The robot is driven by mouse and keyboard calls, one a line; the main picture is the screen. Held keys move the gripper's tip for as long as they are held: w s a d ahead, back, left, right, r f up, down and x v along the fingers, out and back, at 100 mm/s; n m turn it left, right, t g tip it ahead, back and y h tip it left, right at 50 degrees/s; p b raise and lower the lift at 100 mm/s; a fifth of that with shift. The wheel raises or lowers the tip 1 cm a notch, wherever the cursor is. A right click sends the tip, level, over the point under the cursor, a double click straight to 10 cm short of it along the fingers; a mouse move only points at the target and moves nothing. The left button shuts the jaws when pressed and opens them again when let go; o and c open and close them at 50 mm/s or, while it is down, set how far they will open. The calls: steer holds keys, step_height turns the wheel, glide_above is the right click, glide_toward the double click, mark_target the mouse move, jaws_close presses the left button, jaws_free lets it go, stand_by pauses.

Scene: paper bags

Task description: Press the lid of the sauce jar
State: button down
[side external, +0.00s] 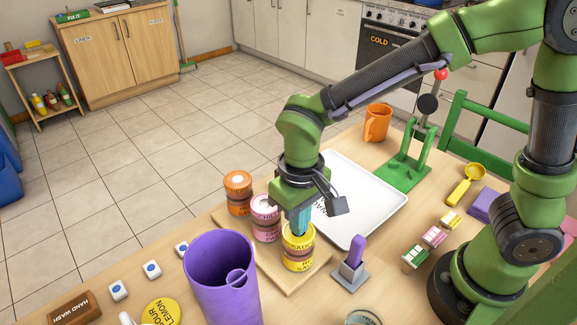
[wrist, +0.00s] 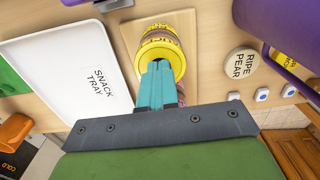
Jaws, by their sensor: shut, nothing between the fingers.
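The yellow-lidded jar (side external: 299,250) stands upright on a wooden board, with partly readable lettering that looks like "SAUCE". My gripper (side external: 299,230) points straight down over this jar, its teal fingers shut and empty. The fingertips are at the lid's top; I cannot tell whether they press on it. In the wrist view, the shut fingers (wrist: 158,68) cover part of the yellow lid (wrist: 164,46). A pink-labelled jar (side external: 265,218) and an orange-lidded jar (side external: 237,192) stand behind it in a row on the left.
A white snack tray (side external: 372,205) lies behind and right of the jars. A purple cup (side external: 222,285) stands close at the front left. A purple-handled tool (side external: 352,262) on a grey base stands to the right. A green press (side external: 404,170) and orange mug (side external: 377,123) are farther back.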

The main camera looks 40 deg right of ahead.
steer(key=shift+r, duration=3)
step_height(320, 180, up, 16)
steer(key=s+d+f+m+t+y, duration=0.1)
steer(key=s+d+f+m+t, duration=0.1)
steer(key=d, duration=0.6)
steer(key=s+d+f+m+t+y, duration=0.1)
steer(key=s+d+f+m+t, duration=0.1)
steer(key=d+f+t, duration=0.3)
steer(key=s+d+f, duration=0.1)
steer(key=d, duration=0.1)
steer(key=shift+s+d+f, duration=0.2)
steer(key=shift+d+f, duration=0.2)
